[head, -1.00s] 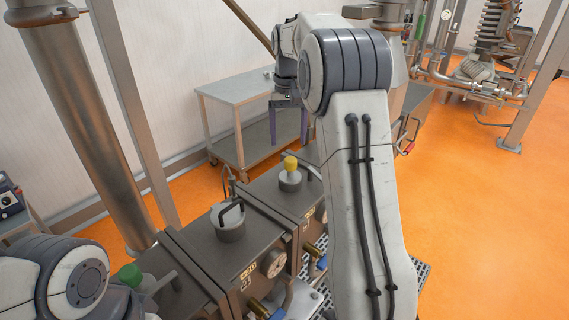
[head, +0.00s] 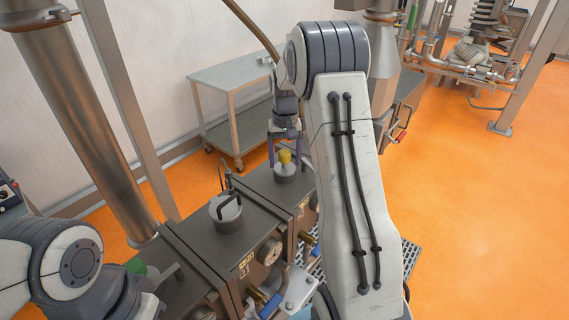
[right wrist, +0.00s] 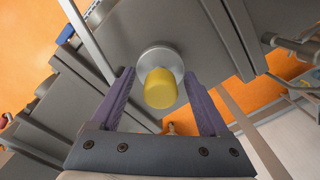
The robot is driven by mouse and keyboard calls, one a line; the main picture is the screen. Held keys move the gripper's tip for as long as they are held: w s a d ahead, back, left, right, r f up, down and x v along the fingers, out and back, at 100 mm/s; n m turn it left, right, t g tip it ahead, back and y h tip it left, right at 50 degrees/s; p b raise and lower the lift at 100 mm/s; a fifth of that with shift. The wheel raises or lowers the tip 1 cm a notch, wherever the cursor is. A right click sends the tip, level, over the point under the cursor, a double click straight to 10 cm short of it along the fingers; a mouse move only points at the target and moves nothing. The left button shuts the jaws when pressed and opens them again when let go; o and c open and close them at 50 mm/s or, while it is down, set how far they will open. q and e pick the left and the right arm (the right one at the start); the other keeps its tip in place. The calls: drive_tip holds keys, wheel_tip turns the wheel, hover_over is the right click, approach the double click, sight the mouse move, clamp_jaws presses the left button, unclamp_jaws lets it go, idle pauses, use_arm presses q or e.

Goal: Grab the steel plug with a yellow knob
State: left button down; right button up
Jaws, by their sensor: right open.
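The steel plug (head: 287,177) with its yellow knob (head: 285,156) sits on top of the far machine block. In the right wrist view the yellow knob (right wrist: 160,88) and the round steel plug (right wrist: 157,58) lie centred between the fingers. My right gripper (head: 285,150) is open and pointed down around the knob, with a gap between the knob and each finger in the right wrist view (right wrist: 160,90).
A second steel plug (head: 226,212) with a dark handle stands on the nearer block. A green knob (head: 136,266) is partly hidden behind my left arm. A grey cart (head: 235,75) stands behind. Orange floor (head: 480,200) is free on the right.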

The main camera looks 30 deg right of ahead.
clamp_jaws()
drive_tip(key=shift+r, duration=0.15)
